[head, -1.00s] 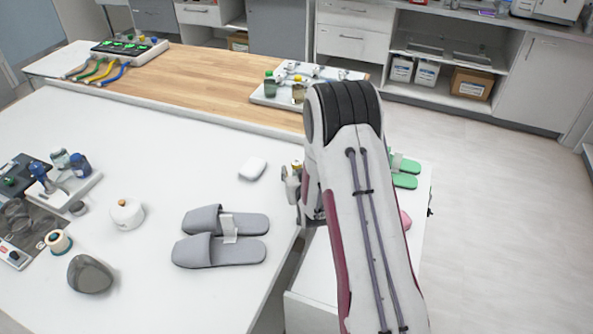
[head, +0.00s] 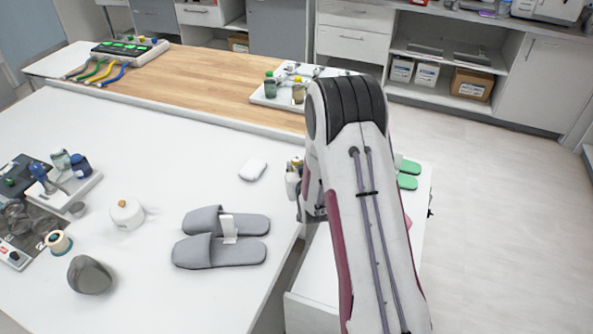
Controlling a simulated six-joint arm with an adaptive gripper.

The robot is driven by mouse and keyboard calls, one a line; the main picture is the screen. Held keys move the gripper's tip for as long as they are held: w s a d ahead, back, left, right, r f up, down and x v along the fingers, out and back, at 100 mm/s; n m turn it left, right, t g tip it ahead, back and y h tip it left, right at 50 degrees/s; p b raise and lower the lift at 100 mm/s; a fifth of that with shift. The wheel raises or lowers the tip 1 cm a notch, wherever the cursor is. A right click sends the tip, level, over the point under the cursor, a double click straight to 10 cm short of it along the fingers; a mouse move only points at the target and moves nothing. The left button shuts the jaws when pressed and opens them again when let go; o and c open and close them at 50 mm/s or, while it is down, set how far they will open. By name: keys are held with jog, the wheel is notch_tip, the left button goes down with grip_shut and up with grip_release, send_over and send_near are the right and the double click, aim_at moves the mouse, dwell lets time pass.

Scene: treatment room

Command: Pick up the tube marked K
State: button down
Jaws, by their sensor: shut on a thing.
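My gripper (head: 297,182) is partly hidden by my own arm, at the right edge of the white table beside the gap to the narrow white surface. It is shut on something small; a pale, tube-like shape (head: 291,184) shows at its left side. The view is too coarse to read any mark, so I cannot tell a letter K. Much of the fingers and the held thing is hidden behind my wrist.
Grey slippers (head: 222,238), a white rounded block (head: 253,169) and a white lidded pot (head: 127,213) lie left of my gripper. A white tray (head: 262,98) with small bottles stands behind. Green slippers (head: 407,181) sit right of my arm.

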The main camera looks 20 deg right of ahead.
aim_at(296, 158)
jog(key=shift+r, duration=4.1)
